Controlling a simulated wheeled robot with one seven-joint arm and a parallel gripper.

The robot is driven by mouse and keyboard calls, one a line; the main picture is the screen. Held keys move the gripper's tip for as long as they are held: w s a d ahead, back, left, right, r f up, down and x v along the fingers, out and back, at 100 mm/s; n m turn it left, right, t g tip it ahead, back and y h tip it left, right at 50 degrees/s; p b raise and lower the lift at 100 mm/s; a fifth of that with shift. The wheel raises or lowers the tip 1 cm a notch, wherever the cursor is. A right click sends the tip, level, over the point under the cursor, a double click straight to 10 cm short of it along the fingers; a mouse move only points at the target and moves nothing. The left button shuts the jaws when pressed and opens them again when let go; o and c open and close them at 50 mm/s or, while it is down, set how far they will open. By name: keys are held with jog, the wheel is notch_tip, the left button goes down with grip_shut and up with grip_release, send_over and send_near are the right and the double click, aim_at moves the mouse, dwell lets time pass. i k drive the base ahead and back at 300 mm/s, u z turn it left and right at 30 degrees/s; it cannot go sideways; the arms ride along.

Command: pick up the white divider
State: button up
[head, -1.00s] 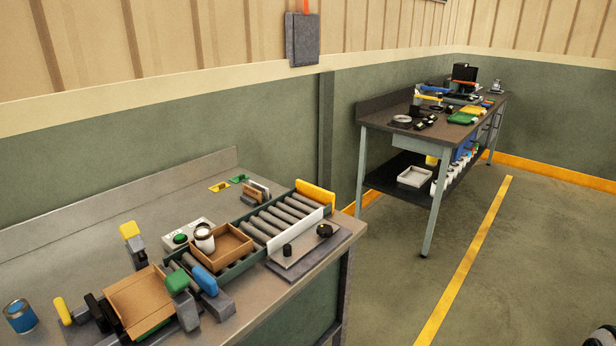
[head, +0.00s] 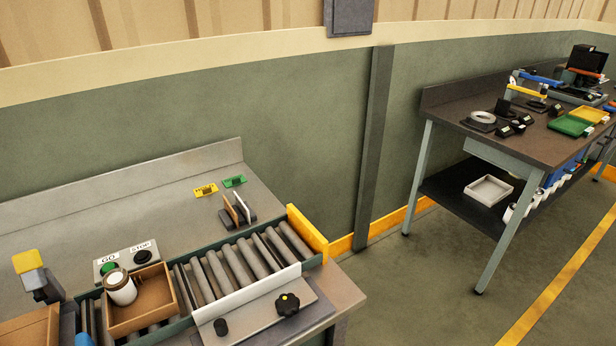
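A thin white divider (head: 242,207) stands upright in a small dark holder (head: 250,219) on the grey bench, behind the roller conveyor. A brown divider (head: 229,209) stands in the same holder just to its left, with a narrow gap between them. The lower edges of both are hidden in the holder. My gripper is not in the head view.
Rollers (head: 232,266) run in front of the holder, with a yellow end stop (head: 307,233) and a white side rail (head: 246,292). A cardboard tray (head: 157,307) holds a white jar (head: 120,289). A GO/STOP button box (head: 127,259) stands left.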

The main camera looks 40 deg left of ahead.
aim_at(240, 205)
jog(key=u, duration=0.2)
jog(key=i, duration=1.65)
jog(key=u, duration=0.95)
jog(key=i, duration=1)
jog(key=u, duration=1.95)
jog(key=i, duration=0.95)
jog(key=u, duration=0.7)
